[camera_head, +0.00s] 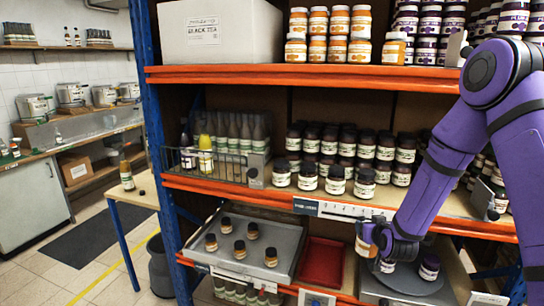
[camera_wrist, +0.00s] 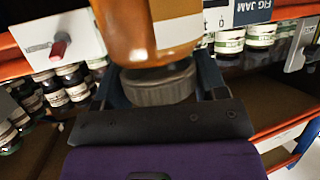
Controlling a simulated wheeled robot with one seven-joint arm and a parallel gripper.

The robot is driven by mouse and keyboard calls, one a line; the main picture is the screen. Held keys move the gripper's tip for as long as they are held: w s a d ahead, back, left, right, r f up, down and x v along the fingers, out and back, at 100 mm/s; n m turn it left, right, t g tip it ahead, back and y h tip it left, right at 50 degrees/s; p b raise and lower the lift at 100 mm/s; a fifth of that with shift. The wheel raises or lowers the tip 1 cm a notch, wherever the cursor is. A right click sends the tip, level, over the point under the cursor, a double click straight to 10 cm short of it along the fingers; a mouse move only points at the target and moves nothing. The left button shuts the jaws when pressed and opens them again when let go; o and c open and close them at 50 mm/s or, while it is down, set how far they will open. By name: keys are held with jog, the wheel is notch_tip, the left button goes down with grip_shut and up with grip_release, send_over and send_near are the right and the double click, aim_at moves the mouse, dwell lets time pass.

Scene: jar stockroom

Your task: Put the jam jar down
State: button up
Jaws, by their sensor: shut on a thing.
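The jam jar is amber with a white label and a dark ribbed lid. In the wrist view the jam jar (camera_wrist: 150,35) fills the top middle, with its lid between my fingers. My gripper (camera_wrist: 160,88) is shut on it. In the head view my gripper (camera_head: 376,234) is at the lower right, in front of the shelf edge, and the jar (camera_head: 364,247) shows partly below it. The held jar's base looks clear of any surface, though I cannot tell exactly.
Rows of dark-lidded jars (camera_head: 335,180) stand on the middle shelf above. A grey tray (camera_head: 205,262) with several spaced jars and a red tray (camera_head: 322,262) lie to the left. An orange shelf edge (camera_head: 250,192) runs just above my gripper's level. The red tray looks empty.

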jog(key=s+f, duration=0.2)
jog(key=f, duration=0.1)
jog(key=shift+a, duration=0.1)
jog(key=s+f, duration=0.5)
jog(key=f, duration=0.2)
jog(key=shift+s, duration=0.2)
dwell(0.4)
